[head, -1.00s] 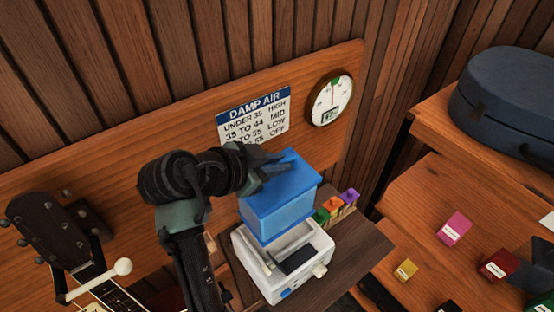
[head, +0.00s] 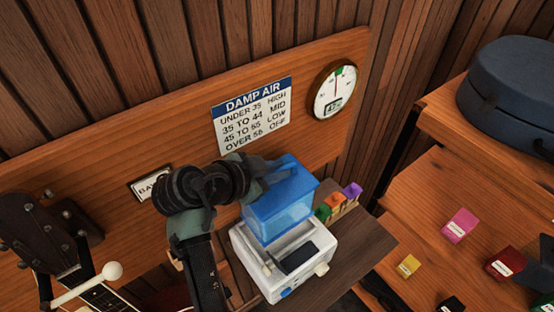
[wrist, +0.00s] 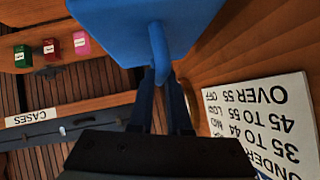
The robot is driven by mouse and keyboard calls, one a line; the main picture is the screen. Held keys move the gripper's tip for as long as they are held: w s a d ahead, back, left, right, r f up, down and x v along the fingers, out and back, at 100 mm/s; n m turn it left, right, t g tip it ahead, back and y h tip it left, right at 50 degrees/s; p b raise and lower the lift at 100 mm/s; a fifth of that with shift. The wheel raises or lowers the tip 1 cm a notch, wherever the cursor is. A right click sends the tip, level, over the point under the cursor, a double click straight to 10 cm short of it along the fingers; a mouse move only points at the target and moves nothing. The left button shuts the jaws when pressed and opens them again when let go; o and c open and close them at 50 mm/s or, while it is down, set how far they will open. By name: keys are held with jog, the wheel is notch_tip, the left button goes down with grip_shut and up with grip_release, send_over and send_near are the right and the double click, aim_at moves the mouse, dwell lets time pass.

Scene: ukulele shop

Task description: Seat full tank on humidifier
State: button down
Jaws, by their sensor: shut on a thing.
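The blue translucent tank (head: 280,207) hangs just above the white humidifier (head: 262,273), over its back part, slightly tilted in the head view. My gripper (head: 272,172) is shut on the tank's handle. In the wrist view my gripper (wrist: 160,88) holds the blue handle (wrist: 157,52), and the tank (wrist: 140,18) fills the top. The humidifier has an open top with a dark recess (head: 297,257) toward the front. Whether the tank's bottom touches the humidifier cannot be told.
The humidifier stands on a dark wooden shelf (head: 362,246). Small coloured boxes (head: 338,203) stand close behind the tank at right. A damp air chart (head: 252,117) and a round gauge (head: 336,90) are on the wall. A guitar headstock (head: 38,235) is at left.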

jog(key=shift+f+b, duration=1.95)
jog(key=shift+f, duration=0.75)
jog(key=c, duration=0.8)
grip_release()
jog(key=shift+s+f, duration=0.15)
jog(key=shift+f, duration=0.25)
jog(key=b+v, duration=0.5)
jog(key=v, duration=0.8)
notch_tip(320, 180, up, 18)
jog(key=n+t+y+b, duration=0.2)
jog(key=n+t+y, duration=0.4)
jog(key=t, duration=0.4)
send_over(277, 190)
jog(key=a, duration=0.4)
jog(key=n+h, duration=0.1)
jog(key=s+d+r+n+t, duration=0.1)
jog(key=s+r+t, duration=0.2)
jog(key=s+r, duration=0.1)
jog(key=s+d+r+n+t+y+b, duration=0.1)
jog(key=s+r+n+t, duration=0.1)
jog(key=s+r, duration=0.3)
jog(key=s+d+r+n+t+y, duration=0.1)
jog(key=s+r+t, duration=0.3)
jog(key=r, duration=0.4)
jog(key=shift+s+d+r+n, duration=0.2)
jog(key=shift+d+n, duration=0.3)
jog(key=shift+n, duration=0.2)
